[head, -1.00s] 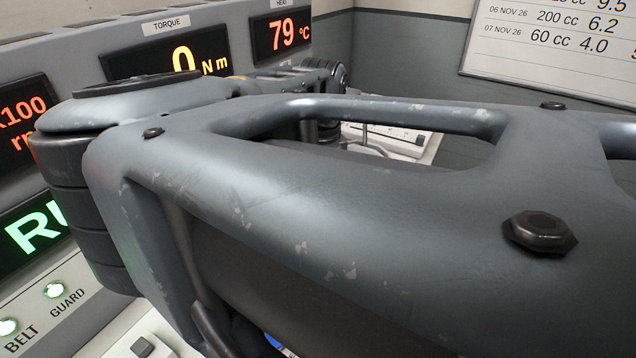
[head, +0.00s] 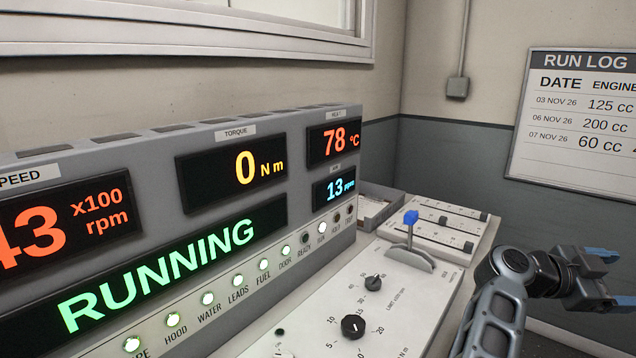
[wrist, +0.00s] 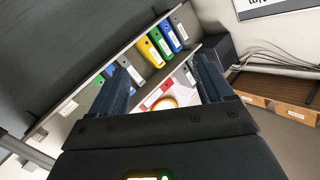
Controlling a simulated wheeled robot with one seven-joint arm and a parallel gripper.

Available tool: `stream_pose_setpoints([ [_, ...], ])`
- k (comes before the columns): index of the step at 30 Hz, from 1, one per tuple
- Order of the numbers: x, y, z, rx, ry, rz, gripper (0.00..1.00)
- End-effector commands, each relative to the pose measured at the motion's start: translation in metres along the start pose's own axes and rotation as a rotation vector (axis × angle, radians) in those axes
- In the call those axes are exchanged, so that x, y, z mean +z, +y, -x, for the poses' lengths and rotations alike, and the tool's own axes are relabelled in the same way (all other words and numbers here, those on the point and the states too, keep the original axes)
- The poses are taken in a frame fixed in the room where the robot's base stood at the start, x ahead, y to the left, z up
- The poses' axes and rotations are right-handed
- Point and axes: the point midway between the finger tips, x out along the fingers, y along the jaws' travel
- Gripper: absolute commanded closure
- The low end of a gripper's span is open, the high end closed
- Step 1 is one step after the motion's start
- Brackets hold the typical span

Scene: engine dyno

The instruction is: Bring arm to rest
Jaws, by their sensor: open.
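My arm (head: 497,305) shows at the lower right of the head view, folded beside the right end of the control desk. My gripper (head: 603,278) is at its end, near the right edge of that view, with blue-tipped fingers apart and nothing between them. In the wrist view my gripper (wrist: 162,88) has its two dark fingers spread wide and empty. Behind them, some way off, is a shelf (wrist: 80,95) with coloured binders (wrist: 165,42). My gripper touches nothing that I can see.
The console (head: 150,180) reads RUNNING, 0 Nm and 78 °C. The control desk (head: 330,300) carries knobs, a blue-topped lever (head: 410,218) and a slider panel (head: 440,220). A run log board (head: 575,130) hangs on the right wall. Cardboard boxes (wrist: 285,110) show in the wrist view.

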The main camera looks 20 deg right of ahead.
Motion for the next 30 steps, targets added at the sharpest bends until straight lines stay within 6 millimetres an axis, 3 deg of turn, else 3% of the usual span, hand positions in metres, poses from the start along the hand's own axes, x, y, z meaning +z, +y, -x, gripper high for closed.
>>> stream_pose_setpoints([
  [1,-0.017,0.002,-0.010,-0.049,0.086,-0.011,0.20],
  [5,-0.057,0.001,-0.018,-0.200,0.277,-0.046,0.20],
  [9,-0.088,0.001,-0.011,-0.388,0.443,-0.063,0.20],
  [13,-0.106,0.004,0.008,-0.578,0.557,-0.061,0.20],
  [18,-0.112,0.016,0.041,-0.838,0.644,-0.032,0.20],
  [23,-0.103,0.040,0.077,-1.085,0.661,0.023,0.20],
  [30,-0.074,0.098,0.129,-1.423,0.567,0.137,0.20],
])
